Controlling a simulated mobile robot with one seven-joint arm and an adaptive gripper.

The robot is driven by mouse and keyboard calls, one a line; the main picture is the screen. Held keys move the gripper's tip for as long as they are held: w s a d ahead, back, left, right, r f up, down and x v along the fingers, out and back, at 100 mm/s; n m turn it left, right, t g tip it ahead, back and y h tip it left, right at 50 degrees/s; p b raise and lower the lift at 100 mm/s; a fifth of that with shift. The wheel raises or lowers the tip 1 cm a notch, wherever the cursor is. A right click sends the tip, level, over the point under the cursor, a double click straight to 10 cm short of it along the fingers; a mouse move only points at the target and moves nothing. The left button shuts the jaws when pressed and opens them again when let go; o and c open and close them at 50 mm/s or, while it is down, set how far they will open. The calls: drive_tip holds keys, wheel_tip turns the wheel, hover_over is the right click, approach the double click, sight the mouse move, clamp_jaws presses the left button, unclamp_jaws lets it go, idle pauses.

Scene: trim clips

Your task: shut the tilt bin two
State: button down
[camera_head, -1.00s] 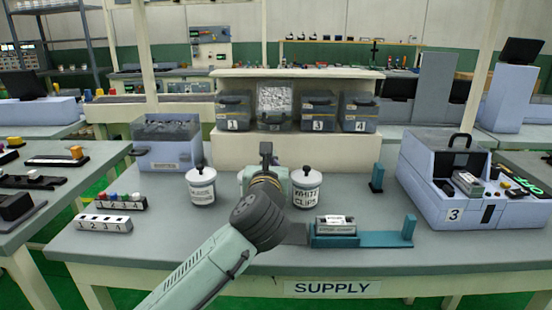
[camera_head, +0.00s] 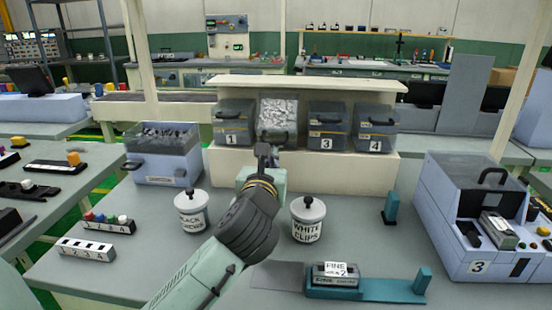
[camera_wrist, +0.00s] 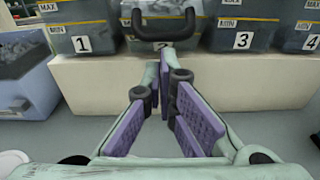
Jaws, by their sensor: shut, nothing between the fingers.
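Tilt bin two (camera_head: 277,134) sits in the rack between bins 1 and 3. It is tilted forward and open, with shiny silvery contents showing at its top. In the wrist view its dark handle (camera_wrist: 163,25) juts out above and just beyond my fingertips, with the number 2 partly hidden behind it. My gripper (camera_head: 265,153) is in front of and below bin two, in front of the cream rack base. In the wrist view my gripper (camera_wrist: 166,68) has its purple-padded fingers together at the tips, with nothing held. I see no clear contact with the handle.
Bin 1 (camera_head: 234,124), bin 3 (camera_head: 326,128) and bin 4 (camera_head: 374,130) flank it, upright. A clear-topped blue box (camera_head: 163,153) stands left.

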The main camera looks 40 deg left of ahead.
sight(273, 131)
idle(0.4)
drive_tip(key=shift+r, duration=0.35)
drive_tip(key=shift+w+r+b, duration=0.1)
drive_tip(key=shift+r+b, duration=0.1)
drive_tip(key=shift+b, duration=0.1)
drive_tip(key=r, duration=0.1)
drive_tip(key=w+a+r, duration=0.1)
drive_tip(key=w+r+b, duration=0.1)
drive_tip(key=r, duration=0.1)
drive_tip(key=shift+a+r, duration=0.1)
drive_tip(key=shift+a, duration=0.1)
drive_tip(key=shift+w+a+r, duration=0.4)
drive_tip(key=shift+w+r, duration=0.2)
drive_tip(key=shift+r, duration=0.1)
idle(0.3)
